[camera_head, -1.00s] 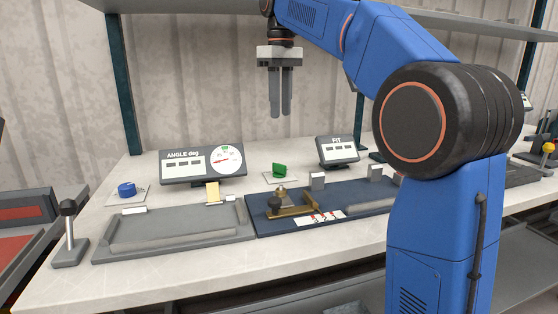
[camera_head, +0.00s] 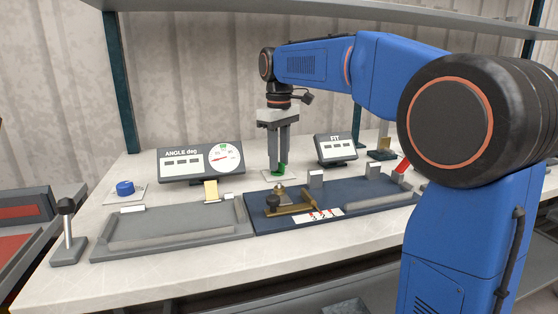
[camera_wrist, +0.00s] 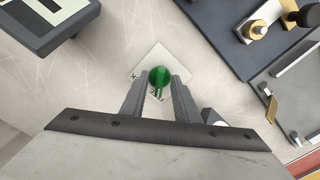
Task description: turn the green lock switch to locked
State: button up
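The green lock switch (camera_head: 282,169) sits on a small white plate (camera_head: 267,177) on the bench, behind the dark blue fixture. In the wrist view the green switch (camera_wrist: 159,78) shows a round body with a raised bar pointing towards my gripper. My gripper (camera_head: 277,172) points down at the switch, with its fingers just behind or around it in the head view. In the wrist view the two fingers (camera_wrist: 160,84) are apart, one on each side of the switch bar, with gaps visible. Lettering on the plate is partly hidden by the fingers.
An ANGLE display (camera_head: 201,161) stands left of my gripper and a FIT display (camera_head: 337,149) stands right. A blue knob (camera_head: 125,187) lies farther left. The dark blue fixture (camera_head: 262,224) with a brass clamp (camera_head: 290,208) is in front, beside a grey tray (camera_head: 180,226).

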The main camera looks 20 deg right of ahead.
jog(key=shift+f, duration=0.35)
jog(key=shift+c, duration=0.7)
grip_shut()
